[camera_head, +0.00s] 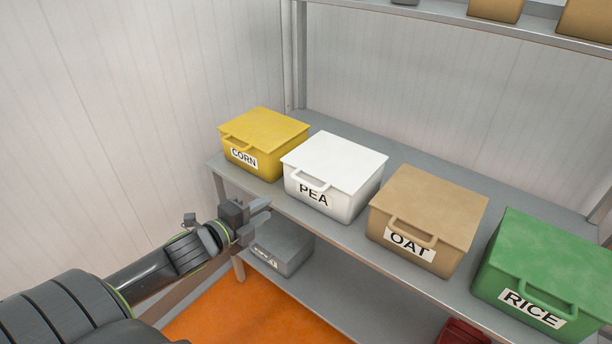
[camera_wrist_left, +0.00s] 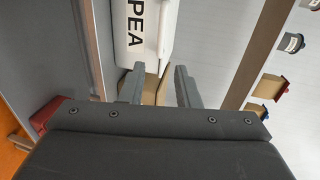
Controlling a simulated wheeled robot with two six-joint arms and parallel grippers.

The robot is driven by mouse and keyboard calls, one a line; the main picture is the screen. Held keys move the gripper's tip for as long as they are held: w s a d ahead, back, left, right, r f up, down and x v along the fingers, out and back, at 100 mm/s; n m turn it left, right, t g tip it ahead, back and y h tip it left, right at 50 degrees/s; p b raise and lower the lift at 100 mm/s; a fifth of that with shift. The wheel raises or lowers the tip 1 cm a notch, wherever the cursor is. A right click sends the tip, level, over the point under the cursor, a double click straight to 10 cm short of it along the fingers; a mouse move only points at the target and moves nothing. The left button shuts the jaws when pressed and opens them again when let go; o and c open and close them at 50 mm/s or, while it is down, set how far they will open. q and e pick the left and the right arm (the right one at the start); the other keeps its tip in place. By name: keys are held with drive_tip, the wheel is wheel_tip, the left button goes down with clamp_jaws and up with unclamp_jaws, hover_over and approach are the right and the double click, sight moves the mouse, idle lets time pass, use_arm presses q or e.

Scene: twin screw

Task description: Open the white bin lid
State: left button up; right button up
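The white bin (camera_head: 331,174), labelled PEA, stands on the shelf between the yellow and tan bins. Its lid (camera_head: 337,158) lies flat and closed, with a white handle (camera_head: 308,182) at the front. My left gripper (camera_head: 262,212) is in front of and below the shelf edge, left of the white bin and apart from it. Its two fingers are spread with nothing between them. In the left wrist view the fingers (camera_wrist_left: 160,88) are apart, and the white bin (camera_wrist_left: 148,35) shows beyond them at the top. My right gripper is in neither view.
A yellow CORN bin (camera_head: 263,140), a tan OAT bin (camera_head: 427,215) and a green RICE bin (camera_head: 546,270) share the grey shelf (camera_head: 340,232). A grey bin (camera_head: 284,249) is on the lower shelf, close to my left gripper. A wall (camera_head: 130,110) stands at left.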

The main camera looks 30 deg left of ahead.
sight(306, 185)
use_arm(q)
drive_tip(key=x, duration=0.5)
drive_tip(key=b+x, duration=0.1)
drive_tip(key=x, duration=1.1)
drive_tip(key=shift+d, duration=0.25)
clamp_jaws()
